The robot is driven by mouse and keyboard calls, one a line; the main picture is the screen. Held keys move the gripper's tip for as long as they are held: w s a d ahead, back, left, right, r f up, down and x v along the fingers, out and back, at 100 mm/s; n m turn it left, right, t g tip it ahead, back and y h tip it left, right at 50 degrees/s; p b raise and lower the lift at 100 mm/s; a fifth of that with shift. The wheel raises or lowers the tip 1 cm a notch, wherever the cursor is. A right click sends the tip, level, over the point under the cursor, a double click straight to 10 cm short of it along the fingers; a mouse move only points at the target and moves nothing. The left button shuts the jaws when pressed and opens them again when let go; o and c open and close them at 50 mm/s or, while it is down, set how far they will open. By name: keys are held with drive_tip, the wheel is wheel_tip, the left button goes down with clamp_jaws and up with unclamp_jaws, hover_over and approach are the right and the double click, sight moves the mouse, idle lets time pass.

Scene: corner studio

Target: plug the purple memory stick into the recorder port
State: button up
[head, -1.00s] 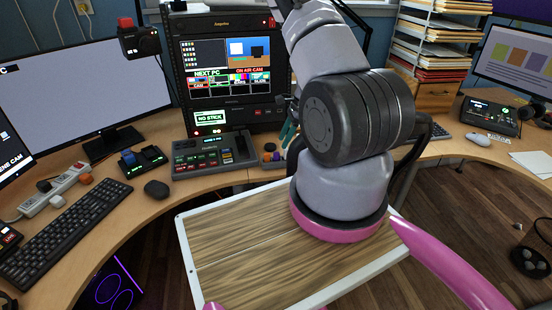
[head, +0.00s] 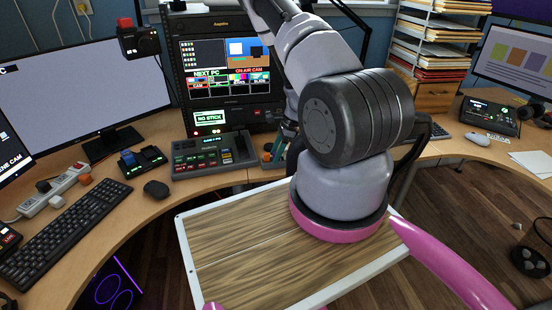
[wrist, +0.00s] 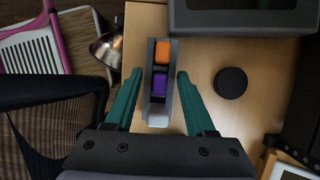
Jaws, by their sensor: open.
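The purple memory stick (wrist: 160,85) stands in a grey holder (wrist: 149,112), beside an orange stick (wrist: 163,55), in the wrist view. My gripper (wrist: 158,74) is open, with its teal fingers on either side of the holder and the purple stick between them. Gaps show on both sides, so neither finger seems to touch the stick. In the head view my gripper (head: 277,150) is low over the desk, right of the control panel, and hides most of the holder. The recorder rack (head: 225,108) stands behind with a green "NO STICK" display (head: 210,117). I cannot make out its port.
A button panel (head: 213,157) stands just left of the holder. In the wrist view a black round puck (wrist: 231,82) lies right of the holder, and a dark box (wrist: 245,12) is above it. A metal lamp-like shade (wrist: 107,48) is close to the left finger.

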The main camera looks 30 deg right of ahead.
clamp_jaws()
drive_tip(key=shift+r, duration=0.15)
wheel_tip(320, 180, up, 10)
drive_tip(key=shift+f, duration=0.1)
idle(0.7)
